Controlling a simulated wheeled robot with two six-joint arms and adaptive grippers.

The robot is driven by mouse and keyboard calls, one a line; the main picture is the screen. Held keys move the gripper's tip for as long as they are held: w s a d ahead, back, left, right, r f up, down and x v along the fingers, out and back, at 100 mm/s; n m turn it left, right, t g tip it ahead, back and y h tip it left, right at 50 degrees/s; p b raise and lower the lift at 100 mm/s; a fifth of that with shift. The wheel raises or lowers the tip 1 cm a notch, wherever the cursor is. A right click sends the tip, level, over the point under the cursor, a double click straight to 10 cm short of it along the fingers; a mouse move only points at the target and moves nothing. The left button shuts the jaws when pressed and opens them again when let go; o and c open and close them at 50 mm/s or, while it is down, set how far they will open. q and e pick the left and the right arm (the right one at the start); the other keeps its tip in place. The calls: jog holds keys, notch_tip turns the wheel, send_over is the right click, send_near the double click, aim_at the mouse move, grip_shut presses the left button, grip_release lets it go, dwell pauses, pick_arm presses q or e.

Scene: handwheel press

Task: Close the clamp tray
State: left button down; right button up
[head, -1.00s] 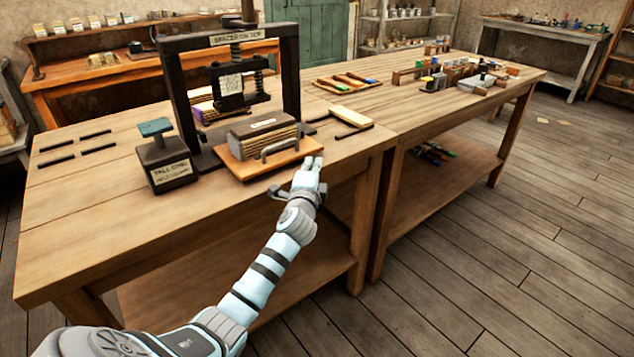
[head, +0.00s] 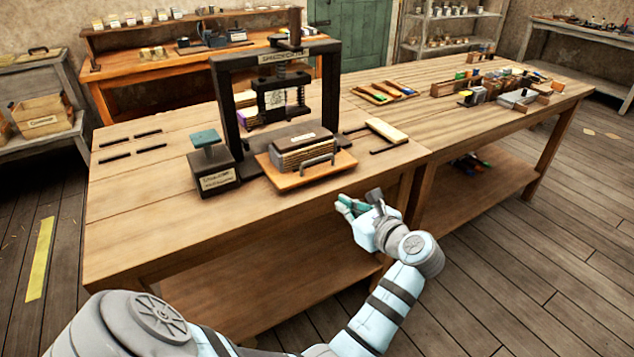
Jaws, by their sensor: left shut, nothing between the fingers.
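The clamp tray (head: 284,183) is an orange-brown wooden board with a dark metal handle (head: 318,164) on its front. It sticks out in front of the black press frame (head: 220,100), towards the table's front edge. A dark-topped block over a stack of layers (head: 296,152) sits on it. My left gripper (head: 343,204) is shut and empty. In the picture it is just below and right of the tray, near the table's front edge, apart from the handle. My right gripper is not in view.
A dark block with a green top (head: 207,139) stands left of the tray. A pale board on dark rails (head: 387,131) lies to its right. Small trays and blocks (head: 500,85) fill the far right of the table (head: 150,215). The front left tabletop is clear.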

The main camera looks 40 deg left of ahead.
pick_arm(q)
jog(key=b, duration=0.4)
send_near(306, 183)
jog(key=shift+m, duration=0.4)
jog(key=x, duration=0.5)
jog(key=shift+f, duration=0.25)
jog(key=shift+w+a+r, duration=0.1)
jog(key=shift+w+a, duration=0.05)
jog(key=shift+a, duration=0.35)
jog(key=shift+a, duration=0.1)
